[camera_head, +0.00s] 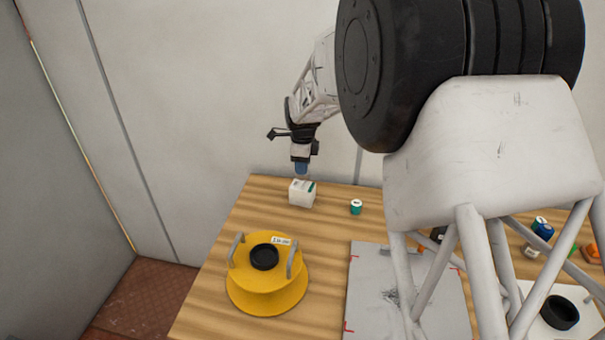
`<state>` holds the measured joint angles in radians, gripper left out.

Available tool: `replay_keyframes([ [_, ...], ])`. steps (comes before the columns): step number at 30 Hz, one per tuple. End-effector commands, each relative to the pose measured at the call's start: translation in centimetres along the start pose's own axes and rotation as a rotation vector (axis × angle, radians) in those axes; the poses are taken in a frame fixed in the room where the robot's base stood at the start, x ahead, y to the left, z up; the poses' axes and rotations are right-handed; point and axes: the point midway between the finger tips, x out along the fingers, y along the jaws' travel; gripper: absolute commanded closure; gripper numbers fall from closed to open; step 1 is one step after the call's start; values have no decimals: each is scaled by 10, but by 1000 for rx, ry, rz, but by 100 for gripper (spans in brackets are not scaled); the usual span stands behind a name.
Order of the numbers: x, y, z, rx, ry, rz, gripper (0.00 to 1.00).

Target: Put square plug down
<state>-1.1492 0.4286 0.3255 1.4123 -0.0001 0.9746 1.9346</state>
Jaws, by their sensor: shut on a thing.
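My gripper (301,158) is at the far end of the arm, above the back left part of the wooden table. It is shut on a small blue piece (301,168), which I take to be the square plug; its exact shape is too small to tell. The blue piece hangs just above and behind a white box (302,194) with a green-marked side. From this angle I cannot tell whether the piece touches the box.
A small teal-and-white container (356,207) stands right of the box. A yellow round base with handles (268,288) and a grey plate with red corner marks (366,300) are nearer. Several small items, a blue one (543,229) among them, and a black ring (559,312) are at right.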

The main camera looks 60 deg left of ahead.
Motion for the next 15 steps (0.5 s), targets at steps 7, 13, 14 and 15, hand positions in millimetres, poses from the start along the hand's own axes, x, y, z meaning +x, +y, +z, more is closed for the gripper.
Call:
replay_keyframes([
  [7,28,-2,0,0,0,1,97],
  [13,35,-2,1,0,0,0,97],
  [14,35,-2,0,0,0,0,97],
  [15,35,-2,0,0,0,0,97],
])
